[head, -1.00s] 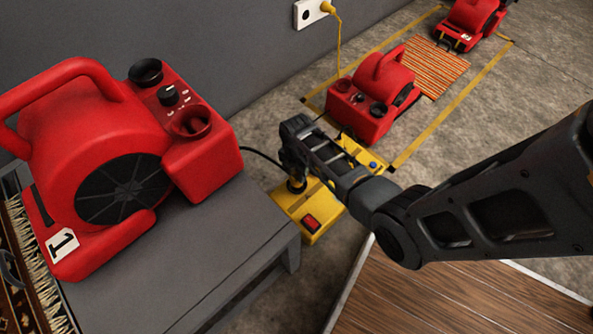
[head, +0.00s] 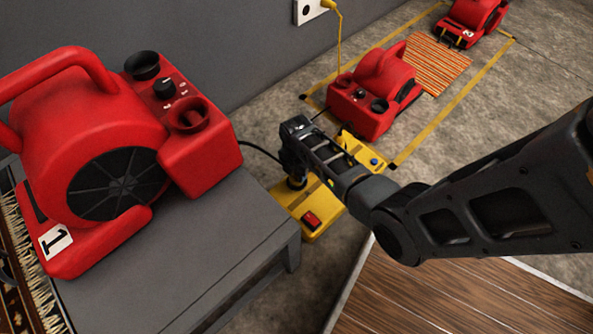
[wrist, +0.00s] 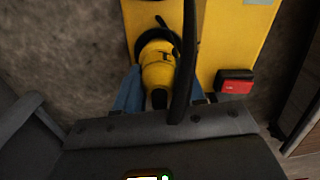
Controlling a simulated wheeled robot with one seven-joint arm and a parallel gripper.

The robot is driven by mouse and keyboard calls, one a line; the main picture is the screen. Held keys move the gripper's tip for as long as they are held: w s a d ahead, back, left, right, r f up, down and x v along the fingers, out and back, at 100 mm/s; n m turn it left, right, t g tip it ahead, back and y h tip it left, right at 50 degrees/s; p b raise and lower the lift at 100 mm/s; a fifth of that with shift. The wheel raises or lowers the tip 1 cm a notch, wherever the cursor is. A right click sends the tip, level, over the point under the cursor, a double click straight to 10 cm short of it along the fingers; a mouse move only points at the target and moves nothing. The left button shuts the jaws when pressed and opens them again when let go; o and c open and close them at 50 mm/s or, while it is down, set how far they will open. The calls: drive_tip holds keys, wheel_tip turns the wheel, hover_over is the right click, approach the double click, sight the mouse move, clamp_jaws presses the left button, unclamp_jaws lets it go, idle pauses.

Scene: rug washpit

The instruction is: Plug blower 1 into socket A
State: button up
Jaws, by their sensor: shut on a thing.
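Blower 1 (head: 100,150), red with a white "1" label, stands on a grey bench at the left of the head view. A black cable (head: 258,150) runs from behind it toward my gripper (head: 296,180). My gripper is down at the yellow power box (head: 325,207) on the floor. In the wrist view the blue fingers of my gripper (wrist: 158,95) are shut on a yellow plug (wrist: 158,72). The plug's front is at a round black socket (wrist: 155,38) on the box (wrist: 232,35). I cannot tell how deep it sits, and no socket letter is readable.
The bench (head: 205,250) stands close left of the box. A red switch (head: 311,219) is on the box's near end. Another red blower (head: 375,90) stands just behind the box. A wooden-topped platform (head: 440,290) lies at the lower right.

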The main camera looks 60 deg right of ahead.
drive_tip(key=shift+f, duration=0.45)
drive_tip(key=o, duration=1.2)
drive_tip(key=shift+r+p, duration=1.9)
drive_tip(key=shift+r, duration=2.05)
